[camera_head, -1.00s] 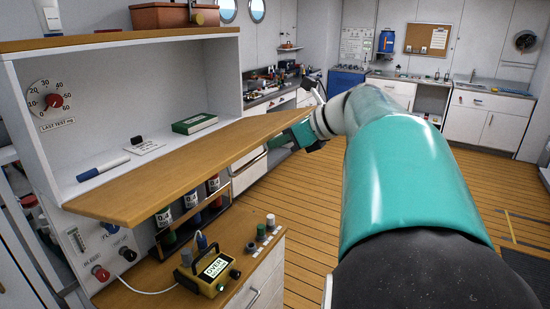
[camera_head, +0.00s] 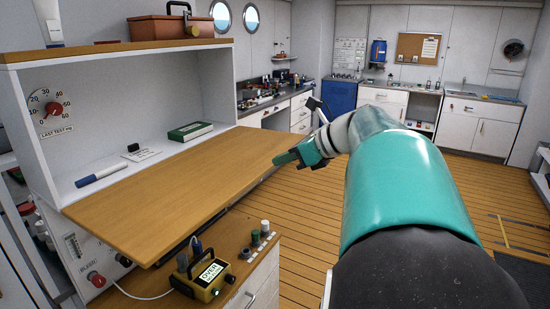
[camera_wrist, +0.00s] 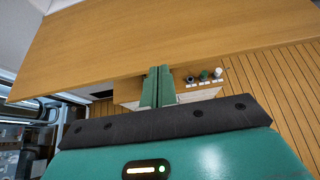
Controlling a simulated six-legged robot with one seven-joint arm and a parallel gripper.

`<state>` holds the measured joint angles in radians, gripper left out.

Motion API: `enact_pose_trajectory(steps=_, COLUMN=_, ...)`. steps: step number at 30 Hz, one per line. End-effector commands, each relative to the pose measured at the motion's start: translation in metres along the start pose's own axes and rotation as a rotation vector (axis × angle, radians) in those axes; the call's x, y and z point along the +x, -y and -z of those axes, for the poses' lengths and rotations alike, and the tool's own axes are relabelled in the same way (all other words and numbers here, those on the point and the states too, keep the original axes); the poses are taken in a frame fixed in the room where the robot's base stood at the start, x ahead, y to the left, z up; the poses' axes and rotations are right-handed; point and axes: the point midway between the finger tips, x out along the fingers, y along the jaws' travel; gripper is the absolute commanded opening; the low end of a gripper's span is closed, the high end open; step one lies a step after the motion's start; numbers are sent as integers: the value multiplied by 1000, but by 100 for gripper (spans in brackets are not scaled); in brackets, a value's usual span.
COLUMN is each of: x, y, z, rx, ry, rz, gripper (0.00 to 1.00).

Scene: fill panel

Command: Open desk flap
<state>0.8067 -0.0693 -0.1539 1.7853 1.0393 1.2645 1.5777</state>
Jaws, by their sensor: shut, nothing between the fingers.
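The desk flap (camera_head: 185,185) is a wooden panel. In the head view it lies about level, sticking out from the white cabinet below its open shelf space. My gripper (camera_head: 277,161) is at the flap's far right edge, shut and empty. In the wrist view the flap (camera_wrist: 150,40) fills the upper part, and my closed green fingers (camera_wrist: 156,88) point at its edge. I cannot tell whether the fingertips touch it.
Below the flap, a yellow meter reading OVER (camera_head: 204,275) and several small knobs (camera_head: 263,233) sit on a lower wooden top. A green book (camera_head: 190,131) and a marker (camera_head: 100,173) lie in the cabinet. The plank floor (camera_head: 310,215) to the right is clear.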

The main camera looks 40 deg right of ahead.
Motion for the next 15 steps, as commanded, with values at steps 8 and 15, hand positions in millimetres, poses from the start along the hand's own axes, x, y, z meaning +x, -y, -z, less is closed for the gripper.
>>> enact_pose_trajectory(steps=8, x=-52, y=3, z=-6, rx=1, ry=-1, rz=-1, gripper=0)
enact_pose_trajectory(steps=15, x=-71, y=3, z=-8, rx=2, ry=-3, rz=-3, gripper=0)
